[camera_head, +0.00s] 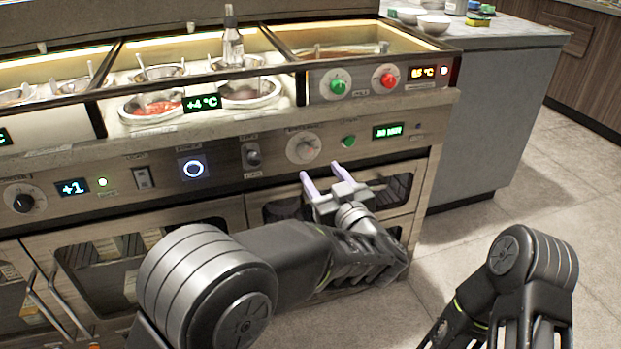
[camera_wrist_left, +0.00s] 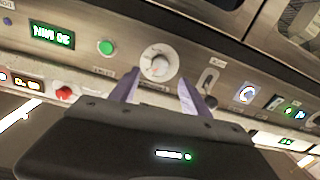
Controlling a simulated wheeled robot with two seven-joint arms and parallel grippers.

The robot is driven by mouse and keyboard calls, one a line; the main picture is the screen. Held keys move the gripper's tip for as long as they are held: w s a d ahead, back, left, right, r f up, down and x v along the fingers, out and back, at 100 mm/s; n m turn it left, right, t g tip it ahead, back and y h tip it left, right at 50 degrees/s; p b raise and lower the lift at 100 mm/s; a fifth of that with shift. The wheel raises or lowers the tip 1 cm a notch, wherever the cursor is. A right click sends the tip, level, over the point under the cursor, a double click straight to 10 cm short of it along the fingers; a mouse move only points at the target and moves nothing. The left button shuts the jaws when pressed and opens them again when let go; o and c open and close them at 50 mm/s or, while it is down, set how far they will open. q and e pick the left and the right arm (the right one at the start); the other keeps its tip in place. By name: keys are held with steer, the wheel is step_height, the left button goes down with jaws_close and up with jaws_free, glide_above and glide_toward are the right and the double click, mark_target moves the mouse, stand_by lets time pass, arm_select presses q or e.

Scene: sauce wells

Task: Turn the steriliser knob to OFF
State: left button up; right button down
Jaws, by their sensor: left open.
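The knob that I take to be the steriliser's is a round white dial (camera_head: 303,147) on the steel front panel, left of a green button (camera_head: 348,141) and a green-lit display (camera_head: 388,131). In the left wrist view the same knob (camera_wrist_left: 158,62) shows beyond and between the two fingers. Its labels are too blurred to read, so its setting cannot be told. My left gripper (camera_head: 320,169) is open and empty, its purple fingers just below the knob in the head view and apparently apart from it. My right gripper is out of view; only part of that arm shows.
A toggle switch (camera_head: 252,156), a ringed button (camera_head: 193,168) and a black knob (camera_head: 22,199) lie left along the panel. Above are a green knob (camera_head: 337,83), a red knob (camera_head: 385,78) and sauce wells with a bottle (camera_head: 232,45). Open floor lies right.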

mark_target(307, 154)
arm_select(q)
steer(key=shift+r, duration=0.15)
steer(key=b+x, duration=0.2)
steer(key=x, duration=0.5)
steer(key=shift+w+a, duration=0.2)
steer(key=shift+w, duration=0.2)
steer(key=shift+c, duration=0.2)
jaws_close()
stand_by(0.3)
